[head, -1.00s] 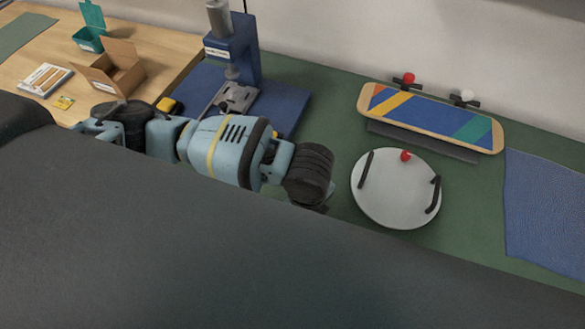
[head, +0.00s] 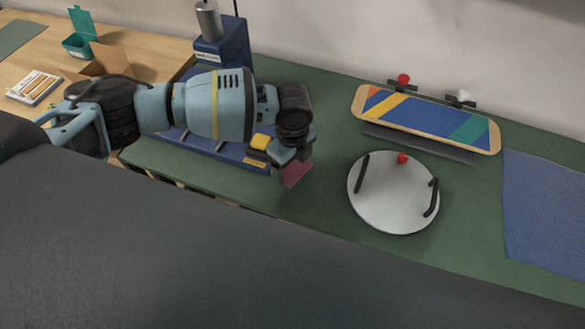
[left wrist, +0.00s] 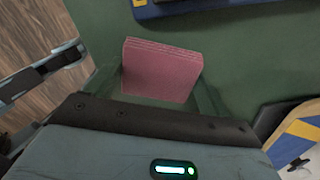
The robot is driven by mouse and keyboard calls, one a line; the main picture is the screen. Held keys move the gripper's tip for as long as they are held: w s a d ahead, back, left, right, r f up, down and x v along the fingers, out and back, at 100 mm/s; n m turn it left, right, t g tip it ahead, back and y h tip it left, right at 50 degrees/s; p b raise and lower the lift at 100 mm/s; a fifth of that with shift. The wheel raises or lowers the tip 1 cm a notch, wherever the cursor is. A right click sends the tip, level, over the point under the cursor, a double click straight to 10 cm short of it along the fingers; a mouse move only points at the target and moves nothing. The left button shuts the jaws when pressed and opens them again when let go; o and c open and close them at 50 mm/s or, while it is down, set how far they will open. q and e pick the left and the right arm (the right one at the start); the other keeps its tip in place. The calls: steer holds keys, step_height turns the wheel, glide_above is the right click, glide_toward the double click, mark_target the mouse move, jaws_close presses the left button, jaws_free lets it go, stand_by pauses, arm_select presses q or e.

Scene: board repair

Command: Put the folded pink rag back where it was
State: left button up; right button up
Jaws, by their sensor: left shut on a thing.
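The folded pink rag (head: 297,174) is held below my left gripper (head: 290,160) in the head view, over the green bench top left of the round white plate. In the left wrist view the rag (left wrist: 161,70) shows as a flat pink square with layered edges, between the two fingers of my left gripper (left wrist: 160,92). The gripper is shut on it. I cannot tell whether the rag touches the bench top. My right gripper is not in view.
The round white plate (head: 392,205) with dark handles lies to the right. A striped board (head: 425,119) stands behind it. A blue press (head: 222,45) stands at the back left, and a blue mat (head: 545,210) lies far right. Green bench top (head: 325,205) is free around the rag.

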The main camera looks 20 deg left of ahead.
mark_target(292, 165)
arm_select(q)
steer(key=shift+f, duration=0.1)
steer(key=shift+f, duration=1.65)
steer(key=shift+f, duration=0.2)
steer(key=o, duration=0.9)
steer(key=shift+r, duration=0.1)
step_height(292, 165, up, 12)
steer(key=shift+r+p, duration=0.1)
steer(key=shift+p, duration=0.25)
